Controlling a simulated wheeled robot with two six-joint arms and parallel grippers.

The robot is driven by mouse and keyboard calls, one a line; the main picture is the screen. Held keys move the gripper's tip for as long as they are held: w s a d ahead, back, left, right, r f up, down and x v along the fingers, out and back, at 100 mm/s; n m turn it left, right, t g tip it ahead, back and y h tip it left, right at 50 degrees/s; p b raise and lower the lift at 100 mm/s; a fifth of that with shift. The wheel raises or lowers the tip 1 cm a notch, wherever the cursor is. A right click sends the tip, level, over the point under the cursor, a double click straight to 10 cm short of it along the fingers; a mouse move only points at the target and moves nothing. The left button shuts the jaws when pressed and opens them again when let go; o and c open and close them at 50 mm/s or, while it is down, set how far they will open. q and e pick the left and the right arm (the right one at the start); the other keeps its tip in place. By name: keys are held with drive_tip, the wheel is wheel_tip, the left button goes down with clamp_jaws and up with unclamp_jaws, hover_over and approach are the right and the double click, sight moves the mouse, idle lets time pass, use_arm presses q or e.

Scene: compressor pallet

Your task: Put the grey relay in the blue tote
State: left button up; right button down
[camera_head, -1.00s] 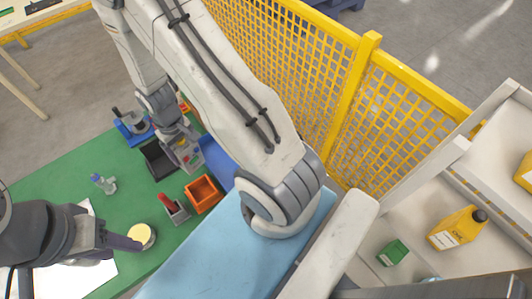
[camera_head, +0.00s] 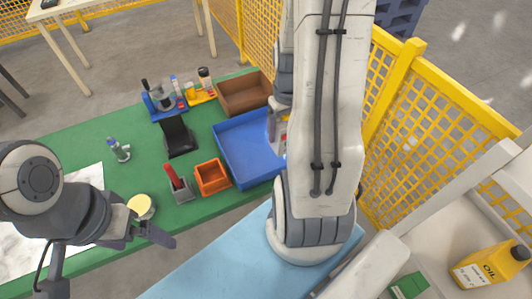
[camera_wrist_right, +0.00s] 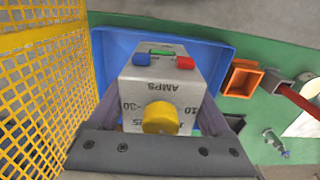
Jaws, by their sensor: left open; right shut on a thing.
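The grey relay (camera_wrist_right: 160,75) has a yellow dial, AMPS markings and red and blue terminals. My right gripper (camera_wrist_right: 160,118) is shut on it, with a finger on each side. The blue tote (camera_head: 235,150) stands on the green mat, and its wall also shows behind the relay in the right wrist view (camera_wrist_right: 215,55). The relay is over the tote; its exact height cannot be told. In the head view my right arm hides most of the relay and the tote's right side. My left gripper (camera_head: 145,236) is open and empty near the mat's front edge.
An orange bin (camera_head: 212,178), a red-handled tool (camera_head: 178,184), a black stand (camera_head: 178,137) and a yellow-topped round item (camera_head: 141,206) are left of the tote. A brown box (camera_head: 244,95) stands behind it. A yellow mesh fence (camera_head: 415,140) rises to the right.

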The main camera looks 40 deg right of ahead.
drive_tip(key=shift+s+d+f+b, duration=0.1)
drive_tip(key=shift+s+d+b, duration=0.05)
drive_tip(key=shift+s+d, duration=0.4)
drive_tip(key=shift+s+d+f+b, duration=0.15)
drive_tip(key=shift+s+d, duration=0.15)
drive_tip(key=shift+s, duration=0.35)
drive_tip(key=w+a+f+p, duration=0.1)
drive_tip(key=w+f, duration=0.2)
drive_tip(key=w+a+f+p, duration=0.1)
drive_tip(key=w+f, duration=0.2)
drive_tip(key=w, duration=0.1)
drive_tip(key=w+a+f+p, duration=0.1)
drive_tip(key=w+f, duration=0.2)
drive_tip(key=f, duration=0.1)
drive_tip(key=shift+w+a, duration=0.25)
drive_tip(key=shift+a, duration=0.15)
use_arm(q)
drive_tip(key=shift+r, duration=0.7)
use_arm(e)
drive_tip(key=shift+f, duration=0.25)
use_arm(q)
drive_tip(key=shift+f, duration=0.15)
use_arm(e)
drive_tip(key=shift+f, duration=0.15)
